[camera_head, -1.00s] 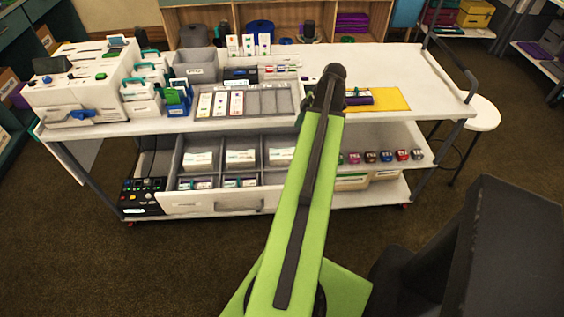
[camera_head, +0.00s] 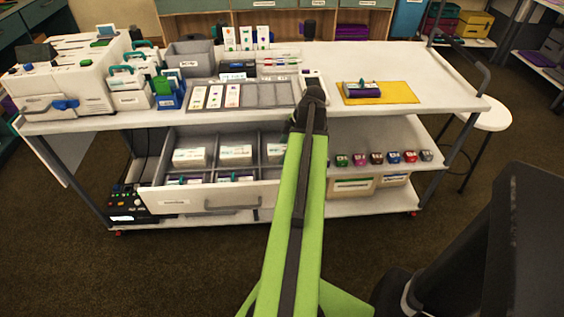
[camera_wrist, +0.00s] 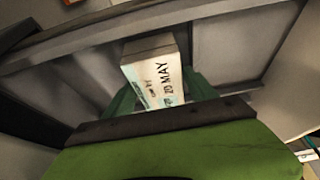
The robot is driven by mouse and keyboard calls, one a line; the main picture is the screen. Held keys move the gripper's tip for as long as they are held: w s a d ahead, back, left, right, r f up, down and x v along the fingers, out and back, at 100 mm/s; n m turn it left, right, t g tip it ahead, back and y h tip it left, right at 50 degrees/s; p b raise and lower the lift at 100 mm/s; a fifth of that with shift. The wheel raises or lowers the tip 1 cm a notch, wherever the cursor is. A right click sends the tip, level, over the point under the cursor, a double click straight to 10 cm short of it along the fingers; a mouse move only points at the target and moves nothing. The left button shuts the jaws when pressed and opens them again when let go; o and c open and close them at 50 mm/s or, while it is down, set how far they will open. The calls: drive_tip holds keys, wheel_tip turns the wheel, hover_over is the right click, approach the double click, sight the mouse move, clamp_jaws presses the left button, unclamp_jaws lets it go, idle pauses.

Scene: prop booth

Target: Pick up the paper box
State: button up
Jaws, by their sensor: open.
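A white paper box (camera_wrist: 155,72) with dark and teal lettering stands in a grey compartment in the wrist view. My gripper (camera_wrist: 160,98) is open, with one green finger at each side of the box's near end. I cannot tell whether the fingers touch it. In the head view, similar white boxes sit in the open drawer: one at left (camera_head: 190,157), one in the middle (camera_head: 235,154) and one at right (camera_head: 276,152), partly behind my arm. My gripper is hidden behind my arm there, so which box it is at is not certain.
Grey divider walls (camera_wrist: 225,50) stand close around the box. The open drawer (camera_head: 180,203) sits below the white cart top (camera_head: 420,65), which carries trays, a machine and a yellow mat (camera_head: 400,90). Small colored items (camera_head: 376,158) line the shelf at right.

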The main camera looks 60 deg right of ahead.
drive_tip(key=shift+f, duration=0.1)
drive_tip(key=shift+f, duration=0.15)
drive_tip(key=c, duration=0.6)
drive_tip(key=shift+o, duration=0.2)
